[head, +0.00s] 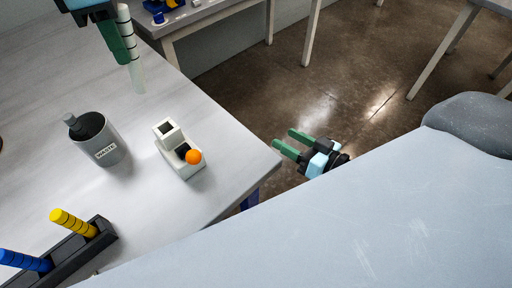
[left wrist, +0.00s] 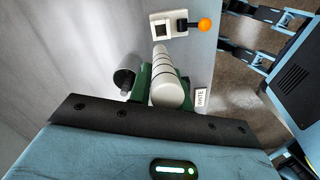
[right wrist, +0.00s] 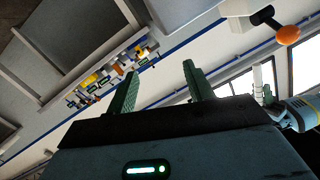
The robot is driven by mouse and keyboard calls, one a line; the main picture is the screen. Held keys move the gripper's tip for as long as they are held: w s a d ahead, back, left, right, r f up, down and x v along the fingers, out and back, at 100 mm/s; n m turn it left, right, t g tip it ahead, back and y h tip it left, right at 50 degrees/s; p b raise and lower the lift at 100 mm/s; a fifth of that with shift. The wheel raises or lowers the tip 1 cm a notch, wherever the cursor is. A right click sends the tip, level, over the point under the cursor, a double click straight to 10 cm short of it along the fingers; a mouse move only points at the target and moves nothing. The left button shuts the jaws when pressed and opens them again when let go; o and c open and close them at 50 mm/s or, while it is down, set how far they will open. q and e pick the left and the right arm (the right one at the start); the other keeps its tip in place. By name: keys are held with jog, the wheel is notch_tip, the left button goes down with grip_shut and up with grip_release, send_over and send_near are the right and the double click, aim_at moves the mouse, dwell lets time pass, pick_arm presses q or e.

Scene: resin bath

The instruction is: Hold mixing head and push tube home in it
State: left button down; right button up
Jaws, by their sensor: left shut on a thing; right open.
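My left gripper (head: 122,40) is shut on a white tube with black rings (head: 137,78), held upright above the table toward the back. The left wrist view shows the tube (left wrist: 167,85) between the green fingers. A white block with a dark square opening and an orange-ball lever (head: 170,138) stands on the table; it also shows in the left wrist view (left wrist: 165,20). I cannot tell whether this block is the mixing head. My right gripper (head: 282,141) is open and empty, past the table's right edge; its spread fingers show in the right wrist view (right wrist: 160,75).
A grey waste bin (head: 112,156) stands left of the white block, with a dark grey piece (head: 73,124) sticking out of it. A black rack (head: 105,232) at the near left holds a yellow (head: 75,224) and a blue ringed tube (head: 25,261).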

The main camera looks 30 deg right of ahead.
aim_at(194, 156)
jog(key=a+r+n+g+y, duration=0.1)
jog(key=a+n, duration=0.1)
jog(key=a+r+n+y, duration=0.1)
jog(key=a+n+y, duration=0.1)
jog(key=a+r+n+g+y, duration=0.1)
jog(key=a+n+y, duration=0.1)
jog(key=shift+s+a+r+g, duration=0.2)
jog(key=shift+s+a+g, duration=0.05)
jog(key=shift+s+g, duration=0.1)
jog(key=s+a+r+n+g+y, duration=0.3)
jog(key=a+r+n+g+y, duration=0.1)
jog(key=n, duration=0.2)
jog(key=shift+s+a+n, duration=0.25)
jog(key=shift+a+n, duration=0.05)
jog(key=shift+a, duration=0.1)
jog(key=shift+g, duration=0.25)
jog(key=x, duration=1.2)
jog(key=shift+s, duration=0.1)
grip_shut()
